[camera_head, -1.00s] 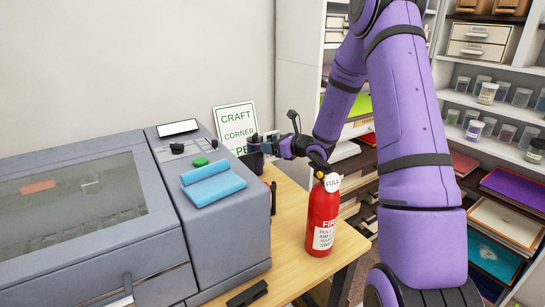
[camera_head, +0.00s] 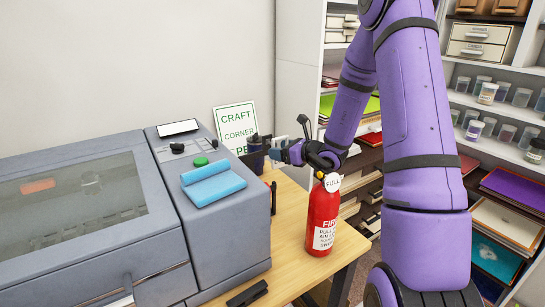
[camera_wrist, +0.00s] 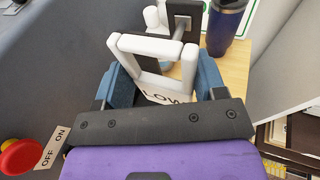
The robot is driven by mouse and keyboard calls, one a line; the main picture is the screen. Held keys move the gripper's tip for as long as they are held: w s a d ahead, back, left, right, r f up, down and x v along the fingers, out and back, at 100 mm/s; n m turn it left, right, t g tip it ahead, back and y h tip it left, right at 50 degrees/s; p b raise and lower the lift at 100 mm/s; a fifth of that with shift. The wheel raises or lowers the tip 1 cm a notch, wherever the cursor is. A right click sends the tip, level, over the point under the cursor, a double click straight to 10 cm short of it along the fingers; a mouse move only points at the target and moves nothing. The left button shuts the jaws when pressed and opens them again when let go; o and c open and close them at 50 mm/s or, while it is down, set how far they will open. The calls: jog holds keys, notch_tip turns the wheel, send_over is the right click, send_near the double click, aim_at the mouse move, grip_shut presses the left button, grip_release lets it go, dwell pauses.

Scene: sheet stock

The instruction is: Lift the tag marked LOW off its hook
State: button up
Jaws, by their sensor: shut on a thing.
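The tag marked LOW (camera_wrist: 157,95) shows in the wrist view as a white open frame with a lettered plate, partly hidden by my gripper's dark bar. My gripper (camera_wrist: 163,80) is shut on it, with a blue finger at each side. The hook (camera_wrist: 179,29) is a short peg on a dark plate just beyond the frame's top bar. I cannot tell whether the frame still touches the peg. In the head view my gripper (camera_head: 268,147) is beside the grey machine, in front of the craft corner sign; the tag is too small to make out there.
A grey machine (camera_head: 225,235) with a blue cloth (camera_head: 212,184) stands left of my gripper. A red fire extinguisher (camera_head: 322,215) stands on the wooden table (camera_head: 285,262), close below my wrist. Shelves (camera_head: 490,135) fill the right.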

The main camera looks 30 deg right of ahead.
jog(key=shift+s+d, duration=0.1)
jog(key=shift+s, duration=2.35)
jog(key=s, duration=0.8)
jog(key=shift+d, duration=0.1)
